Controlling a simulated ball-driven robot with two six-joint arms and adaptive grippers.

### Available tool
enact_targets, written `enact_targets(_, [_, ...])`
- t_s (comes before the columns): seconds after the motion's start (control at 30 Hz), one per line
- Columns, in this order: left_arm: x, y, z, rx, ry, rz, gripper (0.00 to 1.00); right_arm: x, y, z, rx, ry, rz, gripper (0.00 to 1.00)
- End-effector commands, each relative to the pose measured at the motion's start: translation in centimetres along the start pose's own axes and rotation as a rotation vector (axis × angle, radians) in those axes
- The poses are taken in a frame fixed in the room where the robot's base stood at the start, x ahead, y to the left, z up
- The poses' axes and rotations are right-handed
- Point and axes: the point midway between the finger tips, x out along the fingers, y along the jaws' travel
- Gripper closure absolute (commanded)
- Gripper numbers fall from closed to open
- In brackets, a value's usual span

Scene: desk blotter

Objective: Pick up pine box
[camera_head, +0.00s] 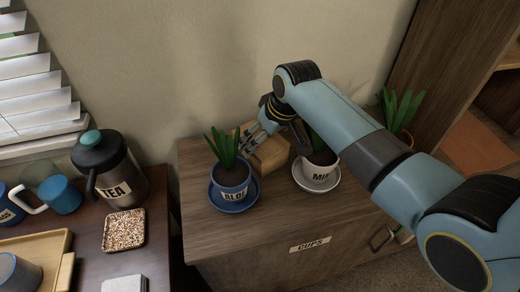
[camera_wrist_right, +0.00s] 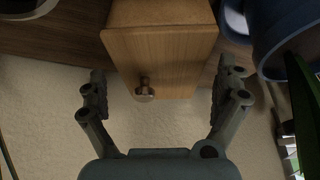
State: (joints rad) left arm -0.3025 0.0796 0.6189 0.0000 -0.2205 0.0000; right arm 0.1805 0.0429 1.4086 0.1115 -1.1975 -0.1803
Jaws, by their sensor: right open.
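The pine box (camera_head: 271,154) is a small light-wood box standing on the cabinet top between two potted plants, near the back wall. In the right wrist view the pine box (camera_wrist_right: 162,55) shows a face with a small metal knob. My right gripper (camera_head: 250,138) reaches down at the box from the wall side and hides part of it. In the right wrist view my right gripper (camera_wrist_right: 162,88) is open, with one finger on each side of the box and gaps visible on both sides. My left gripper is not in view.
A blue pot (camera_head: 232,180) on a blue saucer stands close left of the box. A white pot (camera_head: 318,170) on a saucer stands close right, partly under my right arm. The cabinet's front top (camera_head: 260,228) is clear.

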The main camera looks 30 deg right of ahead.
Motion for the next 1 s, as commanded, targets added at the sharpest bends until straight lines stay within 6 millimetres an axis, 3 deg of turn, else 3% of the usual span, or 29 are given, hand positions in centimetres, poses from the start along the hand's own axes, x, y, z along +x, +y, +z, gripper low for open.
enact_targets(0.23, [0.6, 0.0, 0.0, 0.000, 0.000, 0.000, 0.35, 3.6, -0.1, -0.5, -0.001, -0.002, 0.000, 0.00])
enact_targets(0.57, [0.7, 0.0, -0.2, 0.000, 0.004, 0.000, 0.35, 4.3, -0.1, -0.3, -0.001, -0.003, 0.001, 0.01])
enact_targets(1.0, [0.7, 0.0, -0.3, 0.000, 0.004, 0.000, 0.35, 4.4, -0.1, -0.1, -0.001, -0.007, 0.000, 0.56])
